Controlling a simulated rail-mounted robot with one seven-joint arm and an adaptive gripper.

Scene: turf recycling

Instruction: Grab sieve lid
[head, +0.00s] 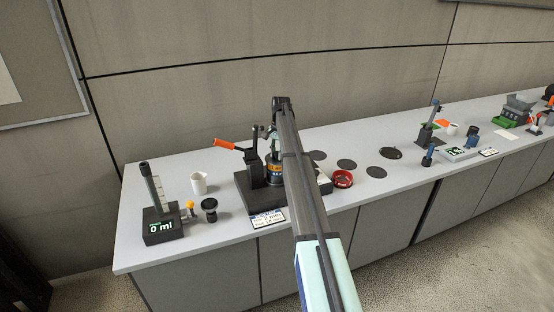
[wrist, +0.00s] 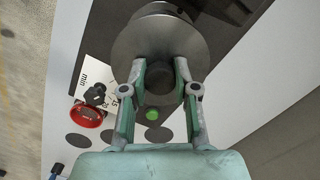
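The sieve lid (wrist: 126,50) is a round grey metal disc seen from above in the wrist view, with a dark knob (wrist: 159,86) near its lower edge in the picture. My gripper (wrist: 160,66) is over the lid, its two greenish fingers on either side of the knob. The fingers look spread, with a gap between them; I cannot tell whether either touches the knob. In the head view, a sieve stack (head: 274,181) with orange markings stands on a dark machine base, largely hidden behind my arm. The lid is hard to make out there.
A white cup (head: 198,183) and a measuring stand (head: 157,205) are at the left.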

